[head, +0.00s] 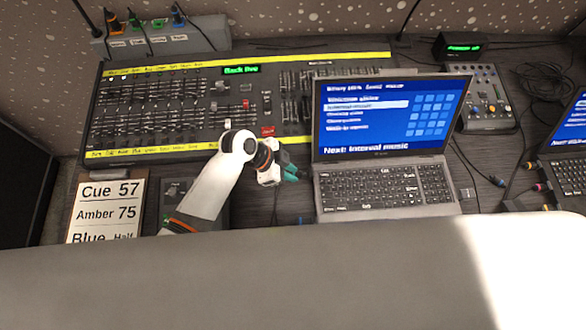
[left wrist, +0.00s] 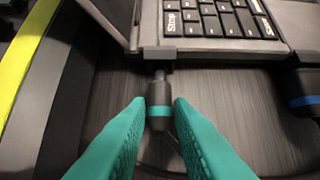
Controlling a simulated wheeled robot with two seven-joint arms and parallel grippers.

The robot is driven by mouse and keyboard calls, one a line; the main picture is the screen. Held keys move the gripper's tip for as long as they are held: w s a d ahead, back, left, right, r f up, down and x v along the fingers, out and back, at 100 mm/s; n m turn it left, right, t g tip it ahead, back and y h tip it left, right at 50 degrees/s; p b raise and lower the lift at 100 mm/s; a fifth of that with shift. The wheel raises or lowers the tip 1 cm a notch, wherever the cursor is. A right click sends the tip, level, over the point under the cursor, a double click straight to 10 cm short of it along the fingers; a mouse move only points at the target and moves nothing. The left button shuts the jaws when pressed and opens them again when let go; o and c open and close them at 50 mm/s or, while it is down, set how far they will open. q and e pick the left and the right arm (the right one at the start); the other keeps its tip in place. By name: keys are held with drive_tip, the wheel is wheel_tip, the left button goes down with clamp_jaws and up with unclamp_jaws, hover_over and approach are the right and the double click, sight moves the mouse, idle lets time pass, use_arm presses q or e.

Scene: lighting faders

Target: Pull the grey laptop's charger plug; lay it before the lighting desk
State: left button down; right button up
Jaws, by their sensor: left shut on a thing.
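The grey laptop (head: 385,185) stands open on the table, right of the lighting desk (head: 150,151). Its edge shows at the top of the left wrist view (left wrist: 225,50). The charger plug (left wrist: 159,104) is black with a teal band and points at a small socket block on the laptop's edge. A thin neck shows between plug body and block; I cannot tell how deep the tip sits. My left gripper (head: 290,172) is shut on the plug, its green fingers (left wrist: 159,118) on either side. In the head view the plug is hidden at the fingers. My right gripper is not in view.
Another plug with a blue band (left wrist: 304,102) sits close by on the right. A small mixer (head: 485,95) and loose cables are at the right. Bare table (head: 258,208) shows below the lighting desk.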

use_arm(q)
drive_tip(key=shift+a+p, duration=0.35)
drive_tip(key=shift+a, duration=1.3)
